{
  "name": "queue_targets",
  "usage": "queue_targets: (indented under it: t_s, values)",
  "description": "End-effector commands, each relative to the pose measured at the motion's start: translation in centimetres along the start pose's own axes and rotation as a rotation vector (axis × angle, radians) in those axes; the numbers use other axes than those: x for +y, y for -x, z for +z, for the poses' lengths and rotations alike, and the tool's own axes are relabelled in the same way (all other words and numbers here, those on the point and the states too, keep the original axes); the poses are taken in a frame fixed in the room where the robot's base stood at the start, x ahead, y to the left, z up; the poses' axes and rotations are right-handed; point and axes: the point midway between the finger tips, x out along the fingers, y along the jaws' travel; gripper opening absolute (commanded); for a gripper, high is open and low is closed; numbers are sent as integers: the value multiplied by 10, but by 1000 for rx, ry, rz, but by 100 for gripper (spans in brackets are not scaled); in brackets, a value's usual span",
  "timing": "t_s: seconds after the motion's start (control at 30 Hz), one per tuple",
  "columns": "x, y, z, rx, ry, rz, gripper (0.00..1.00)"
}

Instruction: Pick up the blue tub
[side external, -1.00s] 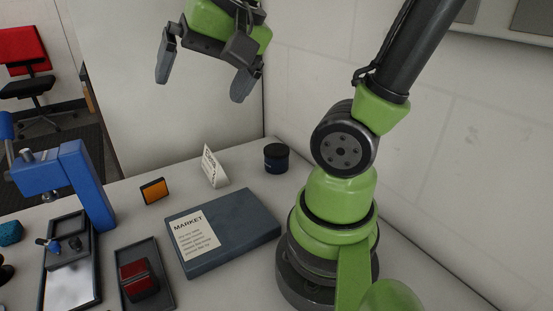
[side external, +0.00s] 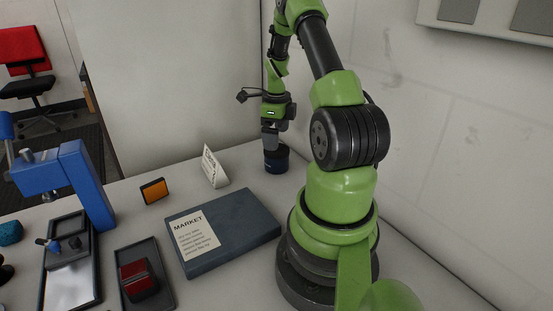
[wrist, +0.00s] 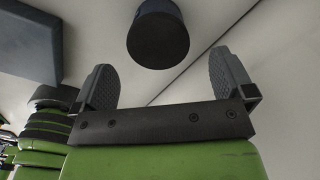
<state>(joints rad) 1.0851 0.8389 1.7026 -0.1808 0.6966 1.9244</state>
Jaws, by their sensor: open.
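The blue tub (side external: 277,161) is a small, dark navy round pot standing upright on the table near the back wall. In the wrist view the tub (wrist: 158,35) shows as a dark cylinder at the top centre, beyond my fingertips and roughly in line with the gap between them. My gripper (side external: 270,140) points down at the tub, and its fingers overlap the tub's top in the side view. In the wrist view my gripper (wrist: 164,78) has its two fingers wide apart with nothing between them. Part of the tub's top is hidden behind the fingers in the side view.
A flat blue-grey box (side external: 243,225) with a MARKET label lies left of my base. A white folded card (side external: 214,169) and a small orange-faced block (side external: 154,191) stand behind it. A red block (side external: 138,281) and a blue clamp stand (side external: 75,175) are farther left. The wall is close behind the tub.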

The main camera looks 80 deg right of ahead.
Motion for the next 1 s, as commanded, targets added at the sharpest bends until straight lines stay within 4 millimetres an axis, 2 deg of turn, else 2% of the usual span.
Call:
queue_targets:
  t_s: [0.1,0.27,0.6,0.87,0.9,1.0]
  values:
    - [1,-18,0,2,3,4,100]
    - [1,-30,0,1,4,2,100]
    - [2,-76,-2,1,5,2,100]
    - [2,-78,-1,-1,5,0,100]
    - [2,-78,-1,0,5,0,95]
    - [2,-78,-1,0,5,0,72]
